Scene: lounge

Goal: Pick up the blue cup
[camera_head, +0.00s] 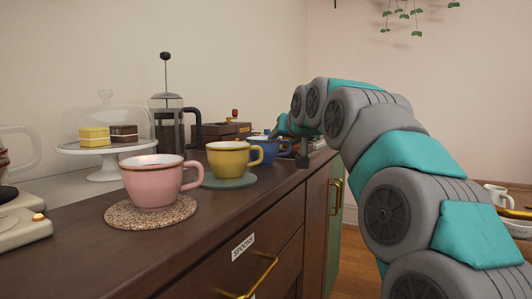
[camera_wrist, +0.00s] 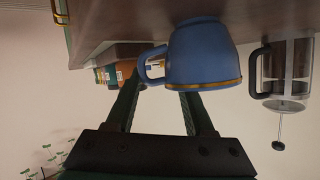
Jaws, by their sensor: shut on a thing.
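The blue cup (camera_head: 260,152) stands upright behind the yellow cup on the dark wood counter, its handle on the right. My gripper (camera_head: 288,144) reaches it from the right, at the handle side. The wrist view is upside down; there the blue cup (camera_wrist: 208,58) with its gold rim fills the upper middle. My gripper (camera_wrist: 162,88) is shut on the cup, its two fingers ending around the handle and near side. The exact contact is hidden.
A yellow cup (camera_head: 227,160) on a green coaster (camera_head: 226,182) stands just in front, and a pink cup (camera_head: 152,184) on a speckled coaster (camera_head: 150,212) nearer. A French press (camera_head: 170,128), a domed cake stand (camera_head: 105,150) and a wooden box (camera_head: 220,132) stand behind.

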